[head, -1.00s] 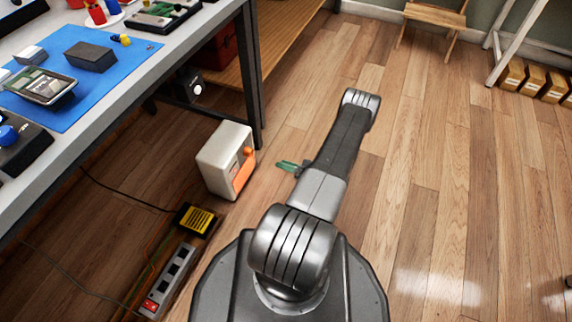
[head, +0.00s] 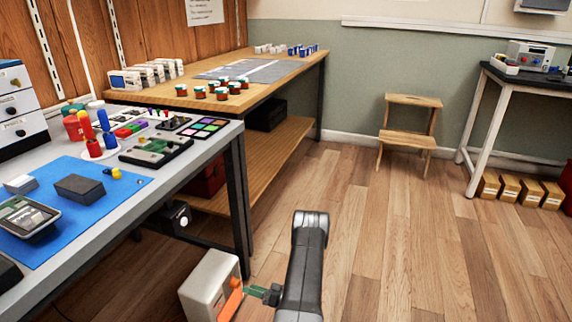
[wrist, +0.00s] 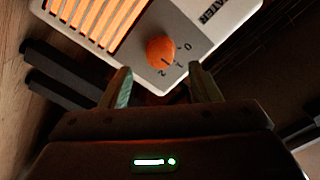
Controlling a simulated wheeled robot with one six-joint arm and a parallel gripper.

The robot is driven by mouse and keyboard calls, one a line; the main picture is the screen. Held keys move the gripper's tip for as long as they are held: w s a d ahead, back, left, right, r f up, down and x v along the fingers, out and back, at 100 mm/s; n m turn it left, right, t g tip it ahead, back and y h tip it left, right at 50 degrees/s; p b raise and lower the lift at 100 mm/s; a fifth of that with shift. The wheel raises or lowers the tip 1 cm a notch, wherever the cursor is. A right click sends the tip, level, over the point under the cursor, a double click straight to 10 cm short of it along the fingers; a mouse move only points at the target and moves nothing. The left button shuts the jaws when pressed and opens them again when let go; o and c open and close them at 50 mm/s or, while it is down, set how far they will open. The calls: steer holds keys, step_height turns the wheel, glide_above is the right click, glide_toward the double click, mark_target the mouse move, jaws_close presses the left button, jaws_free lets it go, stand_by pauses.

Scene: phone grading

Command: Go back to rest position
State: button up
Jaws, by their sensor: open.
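My gripper shows low in the head view (head: 262,292), beside my arm and close to a white heater with an orange front (head: 212,284) on the floor. In the wrist view my gripper (wrist: 160,84) is open, with its two fingers apart and nothing between them. The heater (wrist: 222,22) fills the top of that view, with its orange knob (wrist: 160,52) just beyond the fingertips. I cannot tell whether a finger touches the heater.
A grey workbench (head: 196,150) with a blue mat (head: 130,186) stands at the left. A wooden bench (head: 150,95) stands behind it. A step stool (head: 408,138) and a black-topped table (head: 520,88) are farther back. The wooden floor (head: 400,250) at the right is clear.

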steer(key=shift+b+x, duration=0.65)
steer(key=shift+x, duration=2.2)
steer(key=shift+d, duration=0.15)
steer(key=p, duration=0.3)
glide_toward(239, 285)
steer(key=b+x, duration=0.3)
steer(key=x, duration=0.6)
steer(key=shift+w+a, duration=0.1)
steer(key=shift+a, duration=0.25)
steer(key=shift+d+r+n, duration=0.1)
steer(key=shift+d+n, duration=0.1)
steer(key=shift+n, duration=0.7)
steer(key=n, duration=0.7)
steer(key=shift+p+v, duration=0.65)
steer(key=shift+v, duration=1.5)
